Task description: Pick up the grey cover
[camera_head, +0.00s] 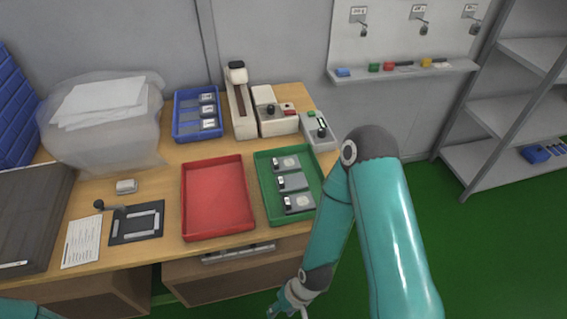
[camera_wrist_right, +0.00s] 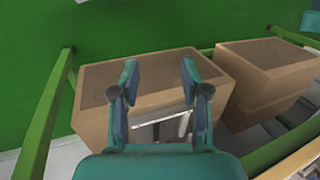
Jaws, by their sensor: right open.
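In the head view the green tray (camera_head: 263,191) on the table holds a column of grey flat pieces, with the nearest grey piece (camera_head: 298,202) at its front. Each has a small pale part on top; I cannot tell which of them is the grey cover. My right gripper (camera_wrist_right: 160,80) is open and empty in the right wrist view, with brown boxes beyond its fingers. In the head view it is low at the bottom edge, below the table front and partly cut off. My left gripper is not in view; only a bit of teal arm shows at the bottom left.
A red tray (camera_head: 216,200) stands empty beside the green one. A blue tray (camera_head: 199,118), small devices (camera_head: 273,115) and a clear bag (camera_head: 105,125) stand behind. A large cardboard box (camera_wrist_right: 150,85) and a second box (camera_wrist_right: 268,75) sit between green rails (camera_wrist_right: 45,115).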

